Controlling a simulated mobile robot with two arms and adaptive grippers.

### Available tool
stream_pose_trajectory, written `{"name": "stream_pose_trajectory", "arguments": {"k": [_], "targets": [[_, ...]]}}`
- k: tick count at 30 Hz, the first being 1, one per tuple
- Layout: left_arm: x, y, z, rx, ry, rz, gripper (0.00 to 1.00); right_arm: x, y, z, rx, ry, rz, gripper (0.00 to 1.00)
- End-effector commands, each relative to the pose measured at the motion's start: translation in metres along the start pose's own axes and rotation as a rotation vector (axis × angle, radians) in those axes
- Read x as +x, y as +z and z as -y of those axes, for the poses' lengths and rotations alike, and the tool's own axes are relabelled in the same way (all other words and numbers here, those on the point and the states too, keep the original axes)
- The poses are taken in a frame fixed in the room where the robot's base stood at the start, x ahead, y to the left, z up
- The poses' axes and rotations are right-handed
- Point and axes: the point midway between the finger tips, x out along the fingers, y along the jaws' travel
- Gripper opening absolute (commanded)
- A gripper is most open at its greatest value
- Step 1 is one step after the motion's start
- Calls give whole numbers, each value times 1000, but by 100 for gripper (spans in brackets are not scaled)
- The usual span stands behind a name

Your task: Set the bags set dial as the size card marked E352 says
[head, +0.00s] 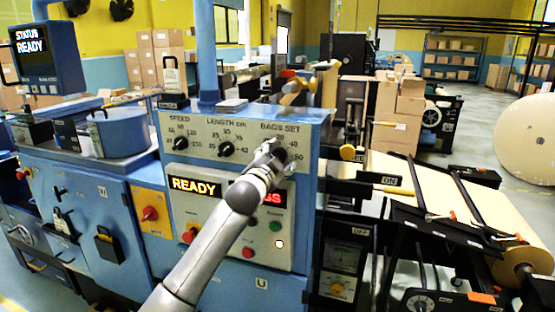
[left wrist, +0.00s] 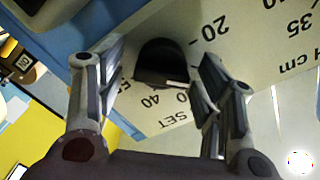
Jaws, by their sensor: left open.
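The bags set dial is a black knob (left wrist: 163,60) with a white mark on its lower edge in the left wrist view. Printed numbers ring it, with 20 and 40 readable; which number the mark meets is unclear. My left gripper (left wrist: 160,88) is open, its fingers on either side of the knob, with visible gaps. In the head view my left gripper (head: 268,158) is at the panel under the BAGS SET label and hides the dial. A pale card (head: 173,76) stands on the machine top; its print is unreadable, so I cannot tell whether it is E352.
The panel also has a speed dial (head: 181,143) and a length dial (head: 227,149). Below are a lit READY display (head: 194,185), a red display partly behind my arm, and several buttons. A conveyor with kraft paper (head: 430,185) runs to the right.

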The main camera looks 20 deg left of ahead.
Motion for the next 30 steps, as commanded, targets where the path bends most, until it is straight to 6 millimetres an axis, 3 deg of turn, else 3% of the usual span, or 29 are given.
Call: {"name": "stream_pose_trajectory", "arguments": {"k": [8, 24, 30], "targets": [[-12, 0, 0, 1, -1, -2, 62, 0, 0, 0, -1, 0, 0, 40], [-92, 0, 0, 1, 0, -1, 62, 0, 0, 0, 0, 0, 0, 40], [-113, 1, 0, 0, 0, 0, 62, 0, 0, 0, 0, 0, 0, 40]]}}
